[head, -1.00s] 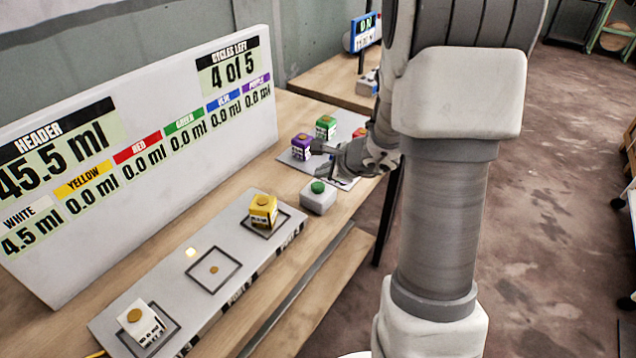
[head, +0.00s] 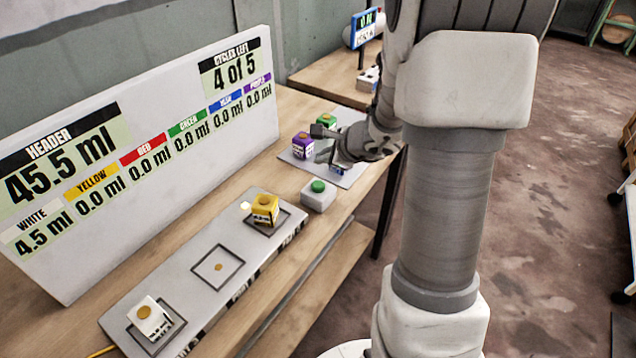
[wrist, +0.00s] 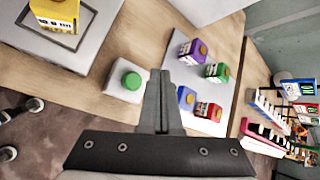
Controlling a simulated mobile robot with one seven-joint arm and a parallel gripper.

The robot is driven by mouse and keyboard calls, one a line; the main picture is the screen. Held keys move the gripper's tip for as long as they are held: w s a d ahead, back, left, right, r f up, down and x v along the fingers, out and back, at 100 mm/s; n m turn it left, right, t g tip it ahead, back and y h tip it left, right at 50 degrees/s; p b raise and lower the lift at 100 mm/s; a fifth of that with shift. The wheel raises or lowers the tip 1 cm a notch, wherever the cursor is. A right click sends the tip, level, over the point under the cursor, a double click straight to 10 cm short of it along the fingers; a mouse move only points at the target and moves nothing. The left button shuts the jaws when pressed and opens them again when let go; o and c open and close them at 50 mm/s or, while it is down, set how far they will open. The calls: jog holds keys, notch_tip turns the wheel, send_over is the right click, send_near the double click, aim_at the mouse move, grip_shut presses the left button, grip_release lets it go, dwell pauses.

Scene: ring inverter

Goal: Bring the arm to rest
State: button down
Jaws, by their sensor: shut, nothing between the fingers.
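My gripper (head: 322,131) is shut and empty above the grey mat (head: 352,176) at the far part of the bench. In the wrist view its closed fingers (wrist: 158,92) point over the bench between the green button (wrist: 131,81) and the cubes. A purple cube (head: 302,144) and a green cube (head: 326,121) stand on the mat by the gripper. The wrist view also shows a blue cube (wrist: 186,98) and a red cube (wrist: 209,111) beside the fingers. My arm hides the red cube in the head view.
A grey block with the green button (head: 318,187) stands before the mat. A long plate (head: 190,280) bears a yellow cube (head: 265,208), a white cube (head: 148,318) and an empty middle square. A large display panel (head: 130,200) stands behind. Open floor (head: 560,220) lies right.

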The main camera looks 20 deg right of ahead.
jog(key=s+a+r+n+g+y+p, duration=0.2)
jog(key=s+a+r+n+y, duration=0.1)
jog(key=s+a+r+n, duration=0.85)
jog(key=s+r+n+g+h+p, duration=0.1)
jog(key=s+r+n+h, duration=0.4)
jog(key=s+n, duration=0.7)
notch_tip(320, 180, up, 3)
jog(key=s+p, duration=0.1)
jog(key=s, duration=0.1)
jog(key=shift+s+d+f, duration=0.15)
jog(key=shift+s+d, duration=0.05)
jog(key=shift+s, duration=0.15)
jog(key=shift+a+n, duration=0.1)
jog(key=shift+n, duration=0.15)
